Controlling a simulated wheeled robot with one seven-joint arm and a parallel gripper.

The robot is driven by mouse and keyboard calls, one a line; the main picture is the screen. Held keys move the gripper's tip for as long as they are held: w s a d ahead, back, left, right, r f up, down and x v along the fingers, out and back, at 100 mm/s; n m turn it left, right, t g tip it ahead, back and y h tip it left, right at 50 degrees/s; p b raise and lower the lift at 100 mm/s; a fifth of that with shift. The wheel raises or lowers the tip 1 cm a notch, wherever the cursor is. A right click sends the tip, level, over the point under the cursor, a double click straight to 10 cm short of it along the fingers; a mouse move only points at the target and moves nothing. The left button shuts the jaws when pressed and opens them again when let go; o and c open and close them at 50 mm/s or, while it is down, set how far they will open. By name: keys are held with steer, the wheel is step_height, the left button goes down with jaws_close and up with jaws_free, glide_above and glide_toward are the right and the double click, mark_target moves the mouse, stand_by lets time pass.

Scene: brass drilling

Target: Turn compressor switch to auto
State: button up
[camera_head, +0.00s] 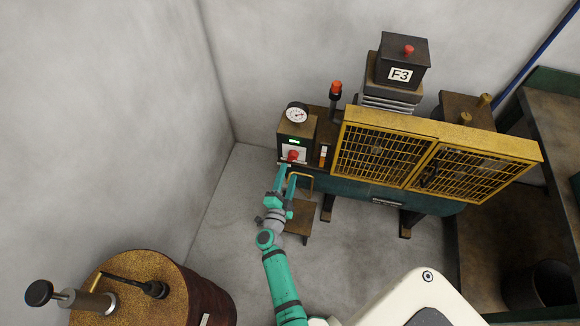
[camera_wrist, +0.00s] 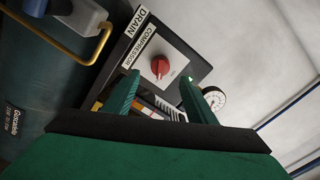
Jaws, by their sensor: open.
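The compressor switch is a red knob (camera_wrist: 160,66) on a white plate (camera_wrist: 150,50) on the front of a dark control box (camera_wrist: 185,48). The box is labelled COMPRESSOR, with a DRAIN label beside it. In the head view the red knob (camera_head: 292,156) sits below the pressure gauge (camera_head: 297,115). My gripper (camera_head: 287,168) is right in front of the knob. In the wrist view my gripper (camera_wrist: 160,92) has its green fingers apart, with the knob beyond and between their tips. The fingers appear not to touch the knob. The switch position wording is too small to read surely.
A yellow mesh guard (camera_head: 400,157) stands right of the control box. A yellow bent pipe (camera_wrist: 62,48) passes left of the fingers in the wrist view. A brown drum (camera_head: 150,290) stands at the lower left. Bare floor lies left of the compressor.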

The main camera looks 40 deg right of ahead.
steer(key=shift+v, duration=1.75)
steer(key=s+a+r+n+t+y, duration=0.1)
steer(key=s+a+r+n+y, duration=0.3)
steer(key=s+a, duration=0.5)
steer(key=s+a+r+n+t+y, duration=0.1)
steer(key=s+a+r+n+y, duration=0.4)
steer(key=s+a+r+n, duration=0.4)
steer(key=s+a+r+n+t+y, duration=0.1)
steer(key=s+a+r+n+y, duration=0.3)
steer(key=s+a+n, duration=0.5)
steer(key=s+a+r, duration=0.2)
steer(key=s, duration=0.1)
steer(key=shift+s+a+r+t+y, duration=0.2)
steer(key=shift+s+t+y, duration=0.1)
steer(key=shift+t+y, duration=0.1)
